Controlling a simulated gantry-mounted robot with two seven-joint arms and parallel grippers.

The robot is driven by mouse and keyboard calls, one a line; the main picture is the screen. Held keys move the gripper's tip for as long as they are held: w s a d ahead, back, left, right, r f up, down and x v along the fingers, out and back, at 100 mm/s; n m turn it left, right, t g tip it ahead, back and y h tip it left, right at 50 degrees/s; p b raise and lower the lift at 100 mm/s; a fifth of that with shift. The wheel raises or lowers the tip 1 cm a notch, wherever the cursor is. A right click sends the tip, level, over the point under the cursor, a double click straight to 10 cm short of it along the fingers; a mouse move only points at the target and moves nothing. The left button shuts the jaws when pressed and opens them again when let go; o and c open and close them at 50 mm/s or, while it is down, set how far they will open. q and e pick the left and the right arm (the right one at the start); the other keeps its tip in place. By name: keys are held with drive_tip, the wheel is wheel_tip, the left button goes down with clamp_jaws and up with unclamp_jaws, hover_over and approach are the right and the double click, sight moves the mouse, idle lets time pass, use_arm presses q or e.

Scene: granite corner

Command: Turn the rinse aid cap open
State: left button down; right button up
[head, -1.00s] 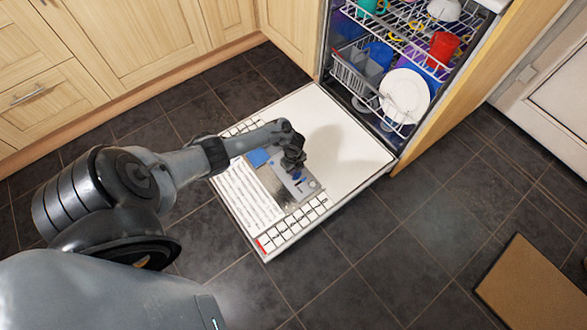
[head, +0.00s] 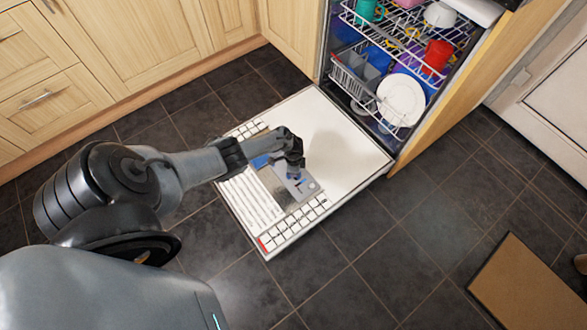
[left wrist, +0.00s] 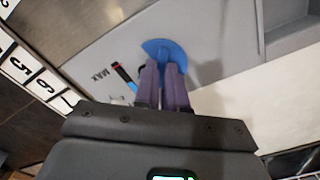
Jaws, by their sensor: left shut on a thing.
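The rinse aid cap (left wrist: 180,48) is a round blue disc with a raised grip, set in the grey dispenser panel in the left wrist view. A MAX mark and a small dark, blue and red mark lie to its left on the panel. My left gripper (left wrist: 166,72) is shut on the cap's raised grip, with its two purple-grey fingers hiding part of it. In the head view my left gripper (head: 296,170) is over the grey dispenser (head: 308,188) on the open dishwasher door. The cap is mostly hidden there. My right gripper is not in view.
Loaded racks (head: 405,40) with a white plate (head: 403,98) and a red cup (head: 437,55) stand behind. Wooden cabinets (head: 120,45) line the left. A brown mat (head: 530,285) lies on the dark tiled floor.

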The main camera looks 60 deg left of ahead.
use_arm(q)
drive_tip(key=n+p, duration=0.1)
drive_tip(key=n, duration=0.4)
drive_tip(key=shift+f+n, duration=0.1)
drive_tip(key=shift+n, duration=1.2)
drive_tip(key=c, duration=1.2)
unclamp_jaws()
drive_tip(key=shift+p, duration=0.3)
wheel_tip(320, 180, up, 11)
drive_tip(key=p, duration=0.9)
drive_tip(key=shift+p, duration=0.4)
